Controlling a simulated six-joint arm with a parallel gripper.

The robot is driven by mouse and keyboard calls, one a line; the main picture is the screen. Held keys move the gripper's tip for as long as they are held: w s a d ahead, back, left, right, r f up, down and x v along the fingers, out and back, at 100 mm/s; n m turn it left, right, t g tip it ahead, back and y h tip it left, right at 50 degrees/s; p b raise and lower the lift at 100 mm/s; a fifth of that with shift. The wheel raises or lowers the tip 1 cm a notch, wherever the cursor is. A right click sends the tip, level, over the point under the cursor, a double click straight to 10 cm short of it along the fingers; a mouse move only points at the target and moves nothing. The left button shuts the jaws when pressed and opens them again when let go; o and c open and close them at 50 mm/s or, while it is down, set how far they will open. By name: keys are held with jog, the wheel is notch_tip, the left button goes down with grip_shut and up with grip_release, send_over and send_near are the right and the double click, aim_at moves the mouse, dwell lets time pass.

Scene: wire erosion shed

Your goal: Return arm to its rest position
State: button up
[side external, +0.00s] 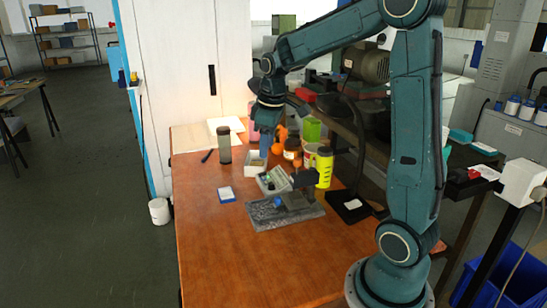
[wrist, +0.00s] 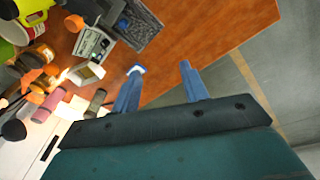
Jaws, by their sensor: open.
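My teal arm arches over the wooden table (side external: 215,260) from its base at the right. My gripper (side external: 265,143) points down above the back part of the table, over or near a small white box (side external: 254,160); the side view does not show whether it touches anything. In the wrist view my gripper (wrist: 162,78) has two blue fingers spread apart, with nothing held between them. Bare tabletop shows beyond the fingers. A small blue and white item lies in line with the left fingertip.
Near the gripper stand a dark cylinder (side external: 224,145), a yellow bottle (side external: 325,167), an orange-brown jar (side external: 292,149) and a grey instrument (side external: 273,181). A grey mat (side external: 262,217) carries a dark device. A blue and white packet (side external: 227,194) lies left. The table's front is clear.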

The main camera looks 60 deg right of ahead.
jog(key=s+a+r+m+t, duration=0.1)
jog(key=s+a+r+t, duration=0.1)
jog(key=s+a, duration=0.6)
jog(key=s+a+r+m+t, duration=0.1)
jog(key=s+a+r, duration=0.1)
jog(key=s+a, duration=0.6)
jog(key=shift+s+a+r+t+y, duration=0.3)
jog(key=shift+s+a+t+y, duration=0.1)
jog(key=shift+s, duration=0.4)
